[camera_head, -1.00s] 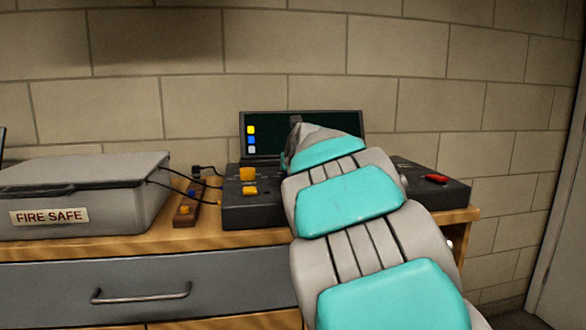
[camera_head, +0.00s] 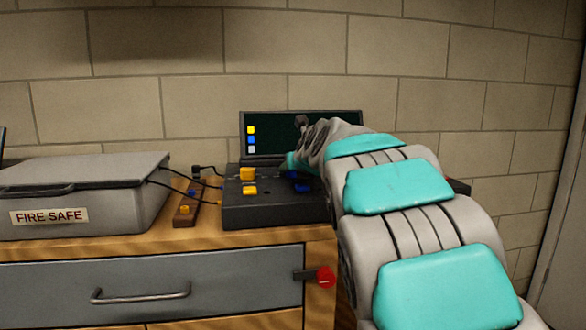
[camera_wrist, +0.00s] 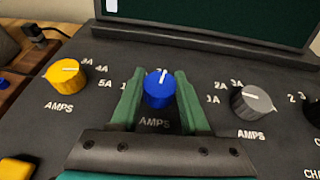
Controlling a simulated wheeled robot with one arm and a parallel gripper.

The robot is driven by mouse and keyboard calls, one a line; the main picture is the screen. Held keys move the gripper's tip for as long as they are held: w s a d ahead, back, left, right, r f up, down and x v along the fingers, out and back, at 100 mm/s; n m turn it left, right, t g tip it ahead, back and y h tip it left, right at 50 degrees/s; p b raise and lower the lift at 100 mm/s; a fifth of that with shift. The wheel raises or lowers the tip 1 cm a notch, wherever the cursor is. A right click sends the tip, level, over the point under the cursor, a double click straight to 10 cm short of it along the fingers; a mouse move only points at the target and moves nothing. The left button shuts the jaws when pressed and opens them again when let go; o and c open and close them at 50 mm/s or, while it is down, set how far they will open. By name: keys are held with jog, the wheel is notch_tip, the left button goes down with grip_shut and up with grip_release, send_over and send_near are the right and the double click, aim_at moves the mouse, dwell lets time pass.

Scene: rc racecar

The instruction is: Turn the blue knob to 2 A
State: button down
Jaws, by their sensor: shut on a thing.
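The blue knob (camera_wrist: 158,90) stands on the dark control panel in the wrist view. Its white pointer mark points up, tilted slightly right. My gripper (camera_wrist: 159,84) has its two green fingers on the left and right of the knob, shut on it. The left finger partly covers the knob's scale; a "1" shows beside that finger.
A yellow knob (camera_wrist: 66,74) stands left of the blue one and a grey knob (camera_wrist: 251,102) right of it, each with amp labels. A dark screen (camera_head: 275,125) rises behind the panel. A grey fire safe box (camera_head: 80,185) with cables stands left. A red knob-like part (camera_head: 325,277) sits by the drawer.

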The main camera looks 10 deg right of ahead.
aim_at(320, 180)
jog(key=n+g+y, duration=0.1)
jog(key=n+y, duration=0.3)
jog(key=y, duration=0.1)
jog(key=shift+w+d, duration=0.1)
jog(key=shift+n+g+y, duration=1.7)
jog(key=shift+n+y, duration=0.3)
jog(key=shift+n, duration=0.4)
jog(key=shift+n+g+y, duration=0.5)
jog(key=shift+n+g, duration=0.1)
jog(key=shift+c, duration=1.9)
grip_release()
jog(key=v, duration=0.8)
